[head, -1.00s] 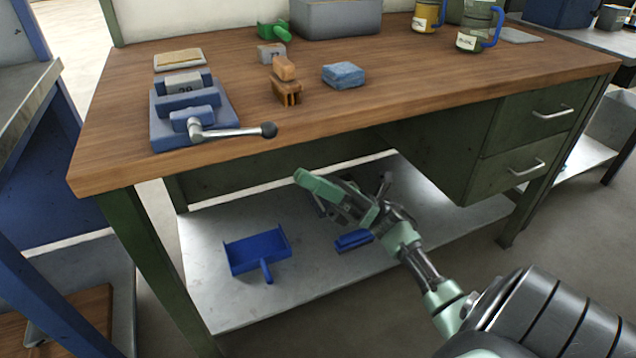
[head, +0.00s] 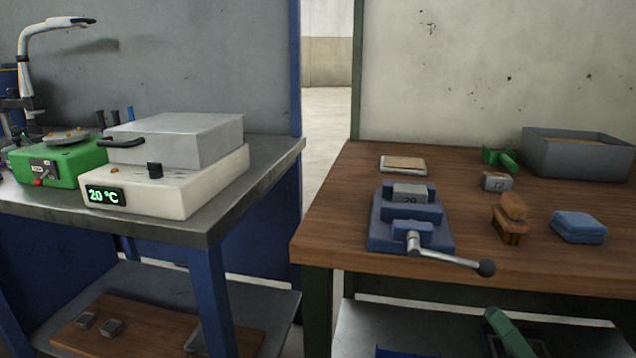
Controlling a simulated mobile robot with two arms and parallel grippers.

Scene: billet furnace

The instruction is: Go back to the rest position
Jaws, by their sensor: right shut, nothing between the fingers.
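My left gripper is out of view.
The wooden bench (head: 330,225) carries a blue vise (head: 385,240) holding a grey block marked 29, a brush (head: 511,225), a blue cloth (head: 578,226) and a grey bin (head: 572,160). A metal table (head: 270,165) at left holds a furnace (head: 190,180) reading 20 °C. A gap separates them.

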